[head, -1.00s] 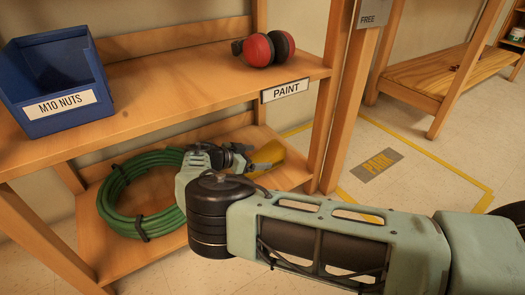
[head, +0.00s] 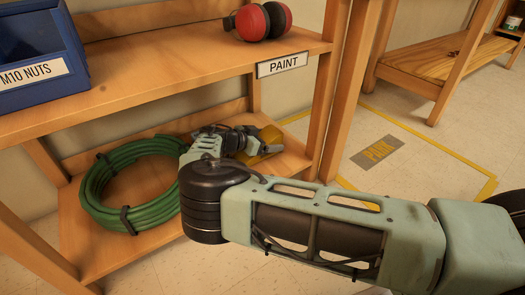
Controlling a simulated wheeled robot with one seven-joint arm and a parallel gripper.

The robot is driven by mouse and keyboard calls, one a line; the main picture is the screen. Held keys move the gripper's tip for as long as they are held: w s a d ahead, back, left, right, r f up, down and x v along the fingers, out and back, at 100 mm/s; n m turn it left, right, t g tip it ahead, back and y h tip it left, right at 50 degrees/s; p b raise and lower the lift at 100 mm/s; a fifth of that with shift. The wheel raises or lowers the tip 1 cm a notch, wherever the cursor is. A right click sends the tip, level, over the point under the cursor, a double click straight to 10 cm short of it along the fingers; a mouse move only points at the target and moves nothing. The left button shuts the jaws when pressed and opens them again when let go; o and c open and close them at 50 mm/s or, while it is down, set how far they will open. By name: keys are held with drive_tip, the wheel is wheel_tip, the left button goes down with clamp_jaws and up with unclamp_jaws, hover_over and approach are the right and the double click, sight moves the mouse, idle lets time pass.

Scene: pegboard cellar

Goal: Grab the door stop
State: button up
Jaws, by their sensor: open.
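The door stop appears to be the yellow wedge-like thing (head: 271,133) on the lower shelf, near its right end, in the head view. My gripper (head: 272,148) is in front of it and covers its middle, so only parts of the yellow show above and below the jaws. The gripper is open. At this size I cannot tell whether the jaws are around the door stop, touching it or only above it.
A coiled green hose (head: 120,216) lies on the lower shelf (head: 160,250), left of my arm. The upper shelf (head: 165,82) above holds a blue bin (head: 40,75) and red earmuffs (head: 258,22). A wooden post (head: 325,110) stands right of the door stop.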

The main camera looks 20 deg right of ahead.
drive_tip(key=c, duration=1.4)
drive_tip(key=shift+r, duration=0.1)
drive_tip(key=shift+c, duration=0.2)
